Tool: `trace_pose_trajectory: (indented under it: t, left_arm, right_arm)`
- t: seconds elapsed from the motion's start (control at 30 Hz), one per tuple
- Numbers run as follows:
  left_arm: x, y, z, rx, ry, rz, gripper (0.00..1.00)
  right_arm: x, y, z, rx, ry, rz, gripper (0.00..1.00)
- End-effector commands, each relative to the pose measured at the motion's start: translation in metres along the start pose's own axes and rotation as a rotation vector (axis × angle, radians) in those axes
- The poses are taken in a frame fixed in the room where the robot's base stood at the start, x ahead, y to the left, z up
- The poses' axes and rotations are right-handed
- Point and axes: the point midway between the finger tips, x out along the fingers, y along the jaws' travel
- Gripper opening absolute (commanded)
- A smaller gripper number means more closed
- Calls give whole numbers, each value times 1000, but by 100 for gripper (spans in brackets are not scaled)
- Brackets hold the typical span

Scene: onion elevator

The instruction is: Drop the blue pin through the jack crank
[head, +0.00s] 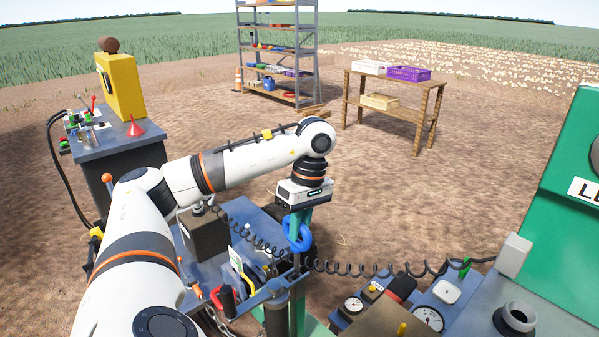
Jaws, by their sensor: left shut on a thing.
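The blue pin (288,234) shows as a bright blue ring just below my left gripper (298,212). The gripper points down and is shut on it, above the machine's front end. The pin's shank cannot be made out. A grey crank arm (265,294) with a red and black handle (222,298) lies just below and left of the ring, by a dark upright post (276,318). I take this for the jack crank; its hole is not visible. My right gripper is out of view.
A coiled black cable (400,268) runs right from near the ring. Gauges (428,318) and a green machine (565,190) stand right. A control cabinet (120,150) is at left. A shelf rack (280,50) and wooden table (395,85) stand behind on open soil.

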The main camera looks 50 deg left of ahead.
Motion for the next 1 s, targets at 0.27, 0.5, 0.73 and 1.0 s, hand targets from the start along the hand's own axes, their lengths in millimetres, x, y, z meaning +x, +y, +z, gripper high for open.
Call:
trace_pose_trajectory:
  t: [0.27, 0.5, 0.73, 1.0]
  left_arm:
    - [8, -2, 0, 0, 0, -1, 0]
    - [13, -3, 0, 0, -1, -1, 0]
    - [19, -4, 0, 0, -1, -1, 0]
    - [26, -5, 0, 0, -1, -1, 0]
  right_arm:
    - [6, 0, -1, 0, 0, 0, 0]
    - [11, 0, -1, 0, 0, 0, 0]
    - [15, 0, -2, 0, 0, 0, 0]
    - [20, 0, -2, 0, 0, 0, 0]
